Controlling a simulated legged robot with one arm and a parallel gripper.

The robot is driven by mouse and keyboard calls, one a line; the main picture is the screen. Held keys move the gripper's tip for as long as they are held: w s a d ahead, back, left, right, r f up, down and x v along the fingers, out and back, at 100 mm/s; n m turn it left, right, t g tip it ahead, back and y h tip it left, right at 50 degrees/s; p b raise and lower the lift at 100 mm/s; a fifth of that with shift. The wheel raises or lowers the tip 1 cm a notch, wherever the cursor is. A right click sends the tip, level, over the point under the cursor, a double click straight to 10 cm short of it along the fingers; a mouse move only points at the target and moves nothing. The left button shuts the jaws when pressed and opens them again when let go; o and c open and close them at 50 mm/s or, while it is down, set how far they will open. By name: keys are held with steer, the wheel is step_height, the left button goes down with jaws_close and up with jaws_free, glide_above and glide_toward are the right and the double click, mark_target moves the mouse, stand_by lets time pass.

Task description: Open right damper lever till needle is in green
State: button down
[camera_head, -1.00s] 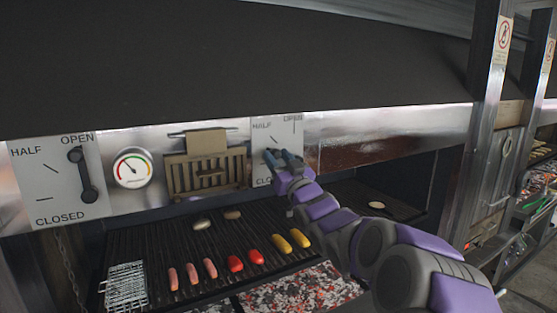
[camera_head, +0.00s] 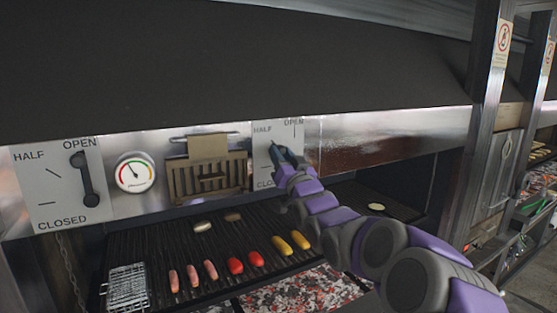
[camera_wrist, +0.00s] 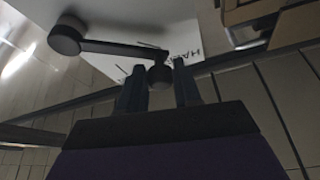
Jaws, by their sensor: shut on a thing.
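The right damper plate (camera_head: 263,145) shows the words HALF and OPEN; its lower word is partly hidden by my arm. My gripper (camera_head: 284,153) is in front of this plate. In the wrist view, the right damper lever (camera_wrist: 110,47) is a dark bar running from a round pivot to an end knob (camera_wrist: 160,74). My gripper's fingers (camera_wrist: 160,88) are closed around that end knob. The round gauge (camera_head: 134,172) is on the panel to the left. Its needle leans up and left; its exact colour band is too small to tell.
The left damper lever (camera_head: 84,180) stands near OPEN on its own plate (camera_head: 40,185). Below, the grill grate (camera_head: 150,240) holds sausages and vegetables. A dark hood (camera_head: 230,70) overhangs the panel.

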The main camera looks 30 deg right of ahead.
steer(key=shift+d+r+m+h, duration=0.45)
steer(key=shift+r+m+h, duration=0.15)
steer(key=shift+m, duration=0.5)
steer(key=shift+f, duration=0.1)
steer(key=c, duration=0.8)
jaws_free()
steer(key=b+v, duration=0.3)
steer(key=v, duration=1.4)
steer(key=shift+s, duration=0.2)
